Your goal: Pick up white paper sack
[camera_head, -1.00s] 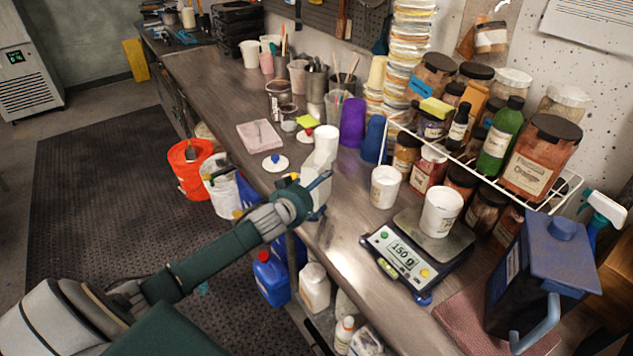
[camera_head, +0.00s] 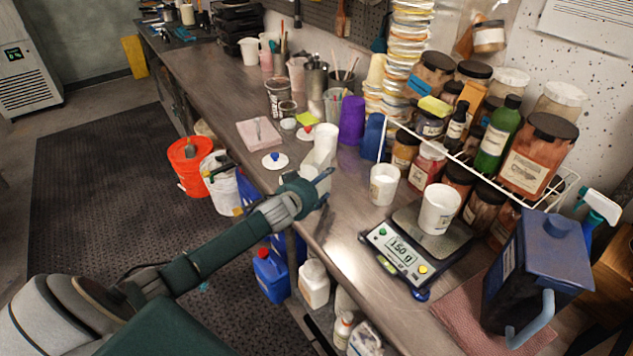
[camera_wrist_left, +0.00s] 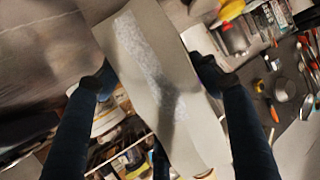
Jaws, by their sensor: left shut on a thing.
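My left gripper (camera_head: 318,186) is over the front edge of the bench, near the middle of the head view. In the left wrist view its two dark fingers (camera_wrist_left: 158,78) are shut on a pale flat-sided thing, which I take for the white paper sack (camera_wrist_left: 150,60). A white speckled band runs down its face. My right gripper is not in view.
A white cup (camera_head: 384,184) stands right of the gripper. Another cup (camera_head: 439,208) sits on the scale (camera_head: 400,257). A blue jug (camera_head: 540,268) stands at the right. Buckets (camera_head: 190,166) stand on the floor.

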